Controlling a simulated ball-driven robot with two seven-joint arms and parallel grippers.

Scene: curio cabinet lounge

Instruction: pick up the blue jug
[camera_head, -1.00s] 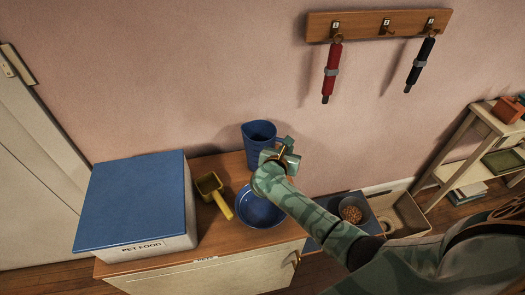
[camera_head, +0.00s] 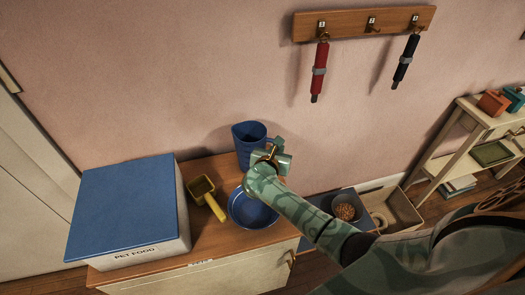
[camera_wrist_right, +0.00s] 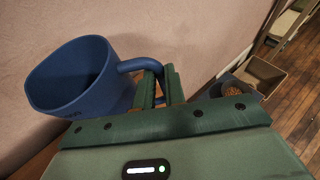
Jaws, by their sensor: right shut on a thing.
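The blue jug (camera_head: 246,145) is at the back of the wooden cabinet top, near the pink wall. It looks upright, with its open mouth up; I cannot tell whether its base touches the top. My right gripper (camera_head: 274,157) is at the jug's right side. In the right wrist view the jug (camera_wrist_right: 75,80) is at the left, and its handle runs into the green fingers of my right gripper (camera_wrist_right: 158,88), which are shut on it. The fingers hide part of the handle. My left gripper is not in view.
A blue bowl (camera_head: 251,210) sits just in front of the jug, with a yellow scoop (camera_head: 207,196) to its left. A white pet food box with a blue lid (camera_head: 125,205) fills the cabinet's left side. Leashes hang from a hook rail (camera_head: 364,23) above.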

